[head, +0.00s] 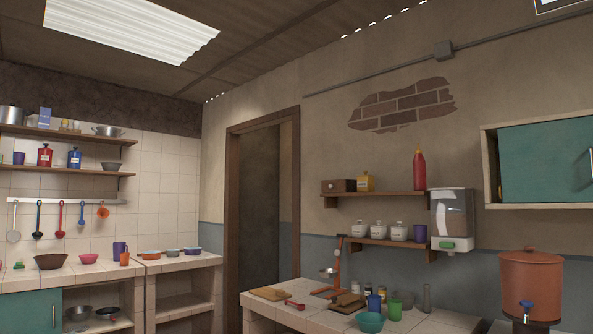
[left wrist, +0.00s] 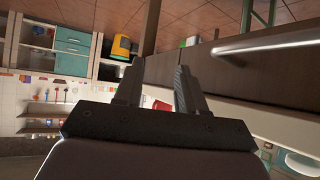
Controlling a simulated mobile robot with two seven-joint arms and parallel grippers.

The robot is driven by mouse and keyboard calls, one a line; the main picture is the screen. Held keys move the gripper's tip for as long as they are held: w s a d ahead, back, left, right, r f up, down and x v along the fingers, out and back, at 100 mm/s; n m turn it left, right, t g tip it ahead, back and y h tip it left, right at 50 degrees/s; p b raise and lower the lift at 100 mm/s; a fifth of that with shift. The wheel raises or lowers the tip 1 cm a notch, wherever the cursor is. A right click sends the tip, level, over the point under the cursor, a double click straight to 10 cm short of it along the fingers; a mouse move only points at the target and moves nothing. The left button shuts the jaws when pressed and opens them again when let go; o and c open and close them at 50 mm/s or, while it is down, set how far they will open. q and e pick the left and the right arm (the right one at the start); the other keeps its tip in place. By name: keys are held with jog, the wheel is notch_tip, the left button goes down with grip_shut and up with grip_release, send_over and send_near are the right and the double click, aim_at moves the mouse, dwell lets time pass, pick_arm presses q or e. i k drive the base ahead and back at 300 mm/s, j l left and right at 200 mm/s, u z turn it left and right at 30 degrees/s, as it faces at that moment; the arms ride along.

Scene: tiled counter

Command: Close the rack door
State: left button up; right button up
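My left gripper (left wrist: 158,76) shows in the left wrist view with its two fingers apart and nothing held between them. To its right, close to the camera, is a dark brown panel (left wrist: 235,75) with a long metal bar handle (left wrist: 275,44); the fingers look apart from the handle. I cannot tell whether this panel is the rack door. In the head view, a wall cabinet at the right has a teal door (head: 545,160) with a metal handle at the picture's right edge. Neither gripper shows in the head view, and my right gripper is in no view.
The head view shows a tiled counter (head: 285,312) with cups, boards and a bowl, a clay water pot (head: 531,285) at the right, and a doorway (head: 260,200). The tilted left wrist view shows a yellow bin (left wrist: 120,46) and teal cabinet fronts (left wrist: 71,63).

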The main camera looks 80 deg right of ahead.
aim_at(551, 161)
jog(key=z, duration=3.9)
jog(key=i+u, duration=0.1)
jog(key=u, duration=0.6)
jog(key=i+l+u, duration=0.1)
jog(key=u, duration=0.25)
jog(key=i+l+u, duration=0.3)
jog(key=l+u, duration=0.25)
jog(key=i+l, duration=0.1)
jog(key=l, duration=0.2)
jog(key=i+l+u, duration=0.15)
jog(key=i+l, duration=0.1)
jog(key=l, duration=0.3)
jog(key=u, duration=0.05)
